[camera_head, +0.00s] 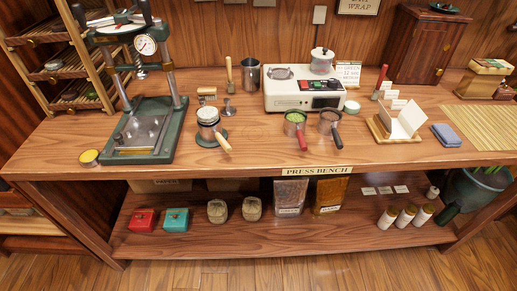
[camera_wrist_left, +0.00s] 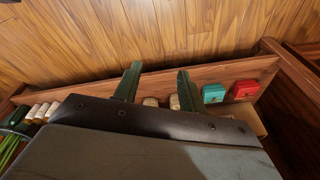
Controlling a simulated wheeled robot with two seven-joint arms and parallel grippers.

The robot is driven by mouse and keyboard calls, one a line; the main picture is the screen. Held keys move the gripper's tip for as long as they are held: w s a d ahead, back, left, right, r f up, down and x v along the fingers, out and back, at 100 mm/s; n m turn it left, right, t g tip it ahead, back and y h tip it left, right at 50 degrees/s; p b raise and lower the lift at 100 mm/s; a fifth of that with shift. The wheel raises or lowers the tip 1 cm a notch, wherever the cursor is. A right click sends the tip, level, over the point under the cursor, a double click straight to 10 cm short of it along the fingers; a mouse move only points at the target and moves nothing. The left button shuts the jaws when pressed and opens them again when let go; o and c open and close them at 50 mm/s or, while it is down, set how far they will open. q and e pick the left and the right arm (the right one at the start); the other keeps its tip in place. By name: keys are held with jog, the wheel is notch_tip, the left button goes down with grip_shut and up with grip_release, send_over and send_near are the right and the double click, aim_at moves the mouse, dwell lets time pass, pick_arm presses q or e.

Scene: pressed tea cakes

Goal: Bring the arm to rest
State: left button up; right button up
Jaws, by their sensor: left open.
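My left gripper (camera_wrist_left: 157,80) shows in the left wrist view as two green fingers, spread apart with nothing between them. The wide dark grey body of my own wrist fills the lower part of that view. The gripper's fingers overlap the front edge of the bench's lower shelf, with the wooden floor beyond them; how far they are from the shelf is hard to tell. Neither gripper nor arm shows in the head view. My right gripper is in neither view.
The press bench (camera_head: 245,172) holds a green press (camera_head: 145,130), a cream scale machine (camera_head: 295,95), a green-filled portafilter (camera_head: 295,122) and a card holder (camera_head: 397,125). On its lower shelf stand a red tin (camera_head: 143,220), a teal tin (camera_head: 176,220), jars and bags. The floor (camera_head: 300,270) in front is clear.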

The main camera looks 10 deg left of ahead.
pick_arm(q)
jog(key=s+a+f+g, duration=0.1)
jog(key=s+a+f, duration=0.3)
jog(key=s+f, duration=0.9)
jog(key=shift+s+a, duration=0.15)
jog(key=shift+s, duration=1.1)
